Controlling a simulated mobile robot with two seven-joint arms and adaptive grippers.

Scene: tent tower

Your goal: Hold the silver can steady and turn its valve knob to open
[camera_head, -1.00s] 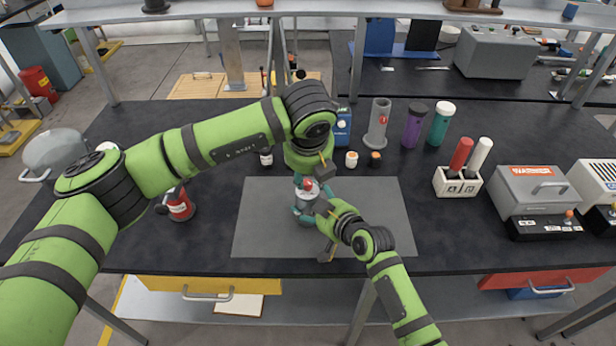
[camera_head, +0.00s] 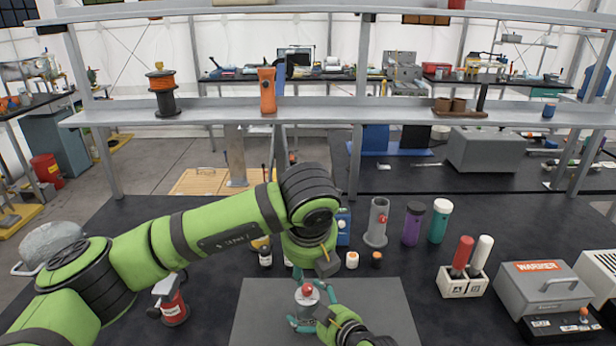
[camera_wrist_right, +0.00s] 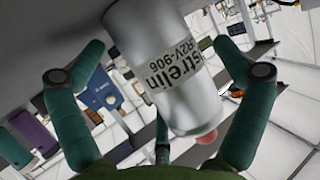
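The silver can (camera_head: 308,299) stands on the grey mat, with its red valve knob (camera_head: 307,289) on top. In the right wrist view the can (camera_wrist_right: 165,70) fills the middle with its printed label, and the red knob (camera_wrist_right: 206,137) shows below it. My right gripper (camera_head: 310,309) has teal fingers on both sides of the can. My left gripper (camera_head: 304,271) is just behind and above the can in the head view. Its fingers are mostly hidden by its own wrist, so their opening cannot be seen.
The grey mat (camera_head: 385,307) is otherwise bare on its right. A red-bodied bottle (camera_head: 174,308) stands left of it. Small jars (camera_head: 352,259), a grey cylinder (camera_head: 377,222) and purple and green bottles stand behind. A marker holder (camera_head: 461,284) and warmer box (camera_head: 545,285) stand right.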

